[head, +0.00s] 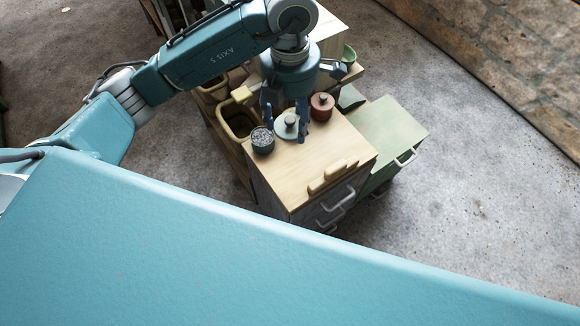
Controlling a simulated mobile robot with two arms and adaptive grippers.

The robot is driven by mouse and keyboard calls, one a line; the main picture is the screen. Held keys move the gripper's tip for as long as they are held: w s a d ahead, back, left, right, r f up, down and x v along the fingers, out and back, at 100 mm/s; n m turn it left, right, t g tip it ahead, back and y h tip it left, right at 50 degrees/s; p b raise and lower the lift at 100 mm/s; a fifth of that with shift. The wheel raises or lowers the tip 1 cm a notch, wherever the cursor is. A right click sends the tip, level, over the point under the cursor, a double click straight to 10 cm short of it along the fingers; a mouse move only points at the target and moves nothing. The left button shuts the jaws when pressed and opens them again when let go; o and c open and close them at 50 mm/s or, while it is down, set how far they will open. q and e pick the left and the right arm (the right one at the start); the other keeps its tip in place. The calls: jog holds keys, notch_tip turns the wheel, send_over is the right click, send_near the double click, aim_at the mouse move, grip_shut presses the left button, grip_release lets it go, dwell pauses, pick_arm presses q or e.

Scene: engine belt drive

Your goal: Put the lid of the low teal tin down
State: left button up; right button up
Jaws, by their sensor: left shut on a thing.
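The lid (285,131), a pale teal disc with a round wooden knob, is over the wooden top of the small cabinet. My left gripper (286,120) points down with its fingers on either side of the lid and is shut on it. Whether the lid touches the wood or hangs just above it, I cannot tell. A low dark teal-green tin (263,145) stands open beside the lid, to its lower left, with grey speckled contents. My right gripper is not in view.
A red lidded tin (321,107) stands close on the right of my left gripper. A basket-like container (238,122) is at the left. Wooden pieces (333,176) lie near the front edge. Bare wood (318,150) is free between. A green cabinet (385,130) adjoins on the right.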

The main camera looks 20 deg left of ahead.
aim_at(290, 169)
pick_arm(q)
notch_tip(290, 169, down, 20)
jog(key=shift+p, duration=0.55)
jog(key=shift+f, duration=0.2)
jog(key=o, duration=0.8)
jog(key=shift+o, duration=0.2)
jog(key=shift+r, duration=0.1)
notch_tip(290, 169, up, 12)
jog(key=b, duration=0.1)
jog(key=shift+r, duration=0.15)
jog(key=shift+d, duration=0.1)
